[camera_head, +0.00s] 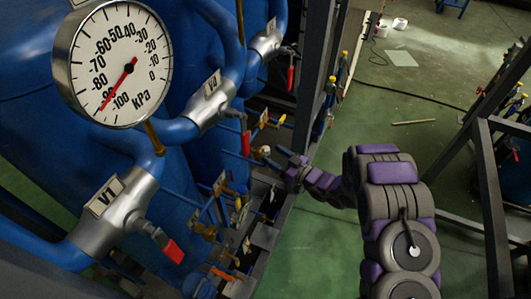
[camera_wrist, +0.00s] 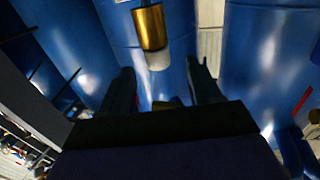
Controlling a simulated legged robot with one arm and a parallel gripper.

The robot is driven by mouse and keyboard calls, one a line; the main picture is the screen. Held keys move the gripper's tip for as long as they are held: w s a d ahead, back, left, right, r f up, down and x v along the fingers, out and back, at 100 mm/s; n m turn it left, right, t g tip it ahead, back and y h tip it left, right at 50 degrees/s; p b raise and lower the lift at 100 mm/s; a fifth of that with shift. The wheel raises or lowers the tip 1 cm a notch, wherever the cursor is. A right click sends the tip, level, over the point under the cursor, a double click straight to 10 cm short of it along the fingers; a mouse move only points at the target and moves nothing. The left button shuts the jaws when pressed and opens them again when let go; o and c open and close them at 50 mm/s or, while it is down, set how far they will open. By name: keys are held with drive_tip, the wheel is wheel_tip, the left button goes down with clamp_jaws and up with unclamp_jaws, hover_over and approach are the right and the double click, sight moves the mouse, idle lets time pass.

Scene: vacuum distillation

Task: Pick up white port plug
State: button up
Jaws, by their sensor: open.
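The white port plug (camera_wrist: 159,60) shows in the wrist view as a pale, blurred end below a brass fitting (camera_wrist: 150,27). My gripper (camera_wrist: 161,75) is open, with one dark finger to the left and one to the right. The plug appears between and just beyond the fingertips. I cannot tell whether either finger touches it. In the head view my purple and grey arm reaches to the blue tanks, and my gripper (camera_head: 275,163) is small beside the brass fittings there.
A pressure gauge (camera_head: 120,64) and blue pipes with red-handled valves (camera_head: 173,251) fill the left. A dark metal post (camera_head: 314,75) stands close to my arm. Several small valves crowd the area below my gripper.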

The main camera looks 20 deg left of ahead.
sight(269, 151)
drive_tip(key=shift+b+x, duration=0.3)
drive_tip(key=shift+x, duration=2.4)
drive_tip(key=shift+r, duration=0.1)
drive_tip(key=shift+d, duration=0.1)
drive_tip(key=c, duration=1)
